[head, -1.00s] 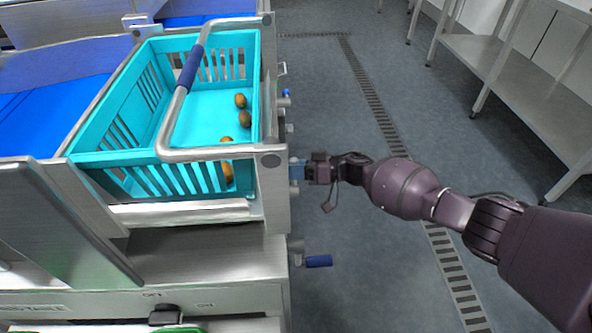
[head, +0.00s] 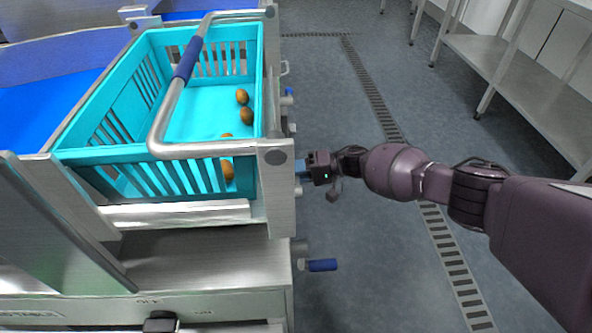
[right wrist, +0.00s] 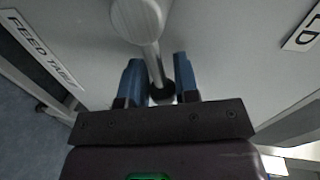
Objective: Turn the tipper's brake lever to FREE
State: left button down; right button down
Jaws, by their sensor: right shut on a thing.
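The tipper holds a turquoise crate (head: 110,155) under a bent metal bar with a blue sleeve (head: 187,60). My right gripper (head: 302,169) is at the tipper's right side plate (head: 279,205). In the right wrist view, its blue fingers (right wrist: 157,82) are shut on the brake lever (right wrist: 152,58), a pale metal arm with a round hub and a dark end. The lever is mostly hidden by my gripper in the head view. A label ending in "LD" (right wrist: 303,36) is at the right; no FREE mark is readable. My left gripper is not in view.
A blue-handled lever (head: 322,265) sticks out lower on the machine's right side. A "FEED TABLE" label (right wrist: 42,48) shows in the wrist view. Open floor lies right of the machine, before a steel table (head: 525,75).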

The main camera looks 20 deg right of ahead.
jog(key=shift+f+m, duration=0.5)
jog(key=shift+m, duration=0.1)
jog(key=shift+g, duration=0.3)
jog(key=c, duration=0.9)
grip_release()
jog(key=shift+o, duration=0.2)
